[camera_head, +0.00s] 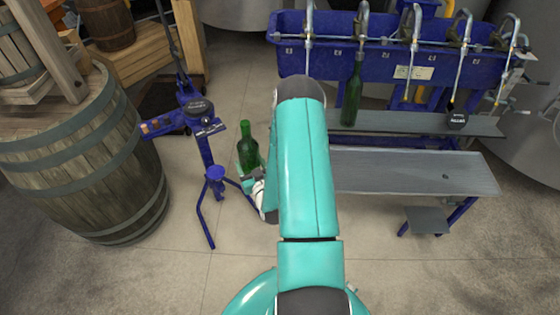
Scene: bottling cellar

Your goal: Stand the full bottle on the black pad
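A green bottle (248,150) shows just left of my arm, roughly upright, with its neck up and its lower end overlapped by my gripper (259,188). My gripper appears shut on this bottle low down, but my own arm hides most of the fingers. The fill level is hard to see. A second green bottle (352,95) stands under a spout of the blue filler, on the grey shelf. I cannot single out the black pad for sure; a dark round piece (198,107) sits on the blue floor-standing machine to the left of the bottle.
The blue filler (400,58) with several spouts stands at the back right, above a grey bench (415,172). A black labelled block (457,120) is on its shelf. A large barrel (85,160) stands left. The blue machine's legs (205,222) spread over otherwise open floor.

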